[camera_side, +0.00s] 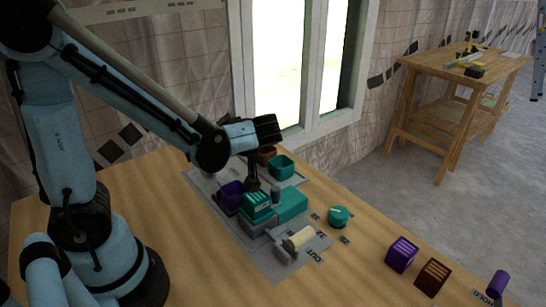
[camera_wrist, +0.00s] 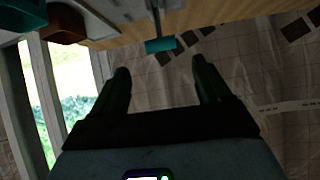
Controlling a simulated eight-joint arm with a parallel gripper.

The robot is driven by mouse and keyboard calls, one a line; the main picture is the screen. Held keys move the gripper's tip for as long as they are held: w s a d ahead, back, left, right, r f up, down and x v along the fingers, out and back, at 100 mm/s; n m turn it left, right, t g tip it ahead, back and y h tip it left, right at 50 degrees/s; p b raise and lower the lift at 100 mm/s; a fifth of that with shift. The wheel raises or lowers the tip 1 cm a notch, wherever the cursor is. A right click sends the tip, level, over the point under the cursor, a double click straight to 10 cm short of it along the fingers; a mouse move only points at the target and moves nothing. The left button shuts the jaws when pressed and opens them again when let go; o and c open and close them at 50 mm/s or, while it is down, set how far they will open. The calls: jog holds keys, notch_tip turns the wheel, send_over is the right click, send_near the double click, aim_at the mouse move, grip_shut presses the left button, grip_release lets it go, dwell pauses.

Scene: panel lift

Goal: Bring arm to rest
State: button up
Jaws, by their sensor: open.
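My gripper (camera_side: 268,130) is raised above the panel at the back of the table, level and facing the wall and window. In the wrist view its two dark fingers (camera_wrist: 160,72) stand wide apart with nothing between them. Below it in the side view is a grey panel (camera_side: 274,264) with a teal block (camera_side: 290,206), a teal ribbed box (camera_side: 257,204) and a dark upright post. My gripper appears clear of them. A teal piece on a grey rod (camera_wrist: 161,45) shows beyond the fingers in the wrist view.
A purple bin (camera_side: 231,195), brown bin (camera_side: 266,154) and teal bin (camera_side: 282,167) stand around the panel. A teal round piece (camera_side: 339,216), purple block (camera_side: 401,254), brown block (camera_side: 432,277) and purple cylinder (camera_side: 498,283) lie to the right. The window (camera_side: 300,65) is behind.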

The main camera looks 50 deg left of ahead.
jog(key=d+m+t+h, duration=0.2)
jog(key=d+m+h, duration=0.1)
jog(key=m, duration=0.2)
jog(key=d+r+m+t+h, duration=0.1)
jog(key=d+m+t+h, duration=0.1)
jog(key=d+m+h, duration=0.2)
jog(key=d+m+t+h, duration=0.3)
jog(key=d+m+h, duration=0.1)
jog(key=m, duration=0.4)
jog(key=shift+r, duration=0.35)
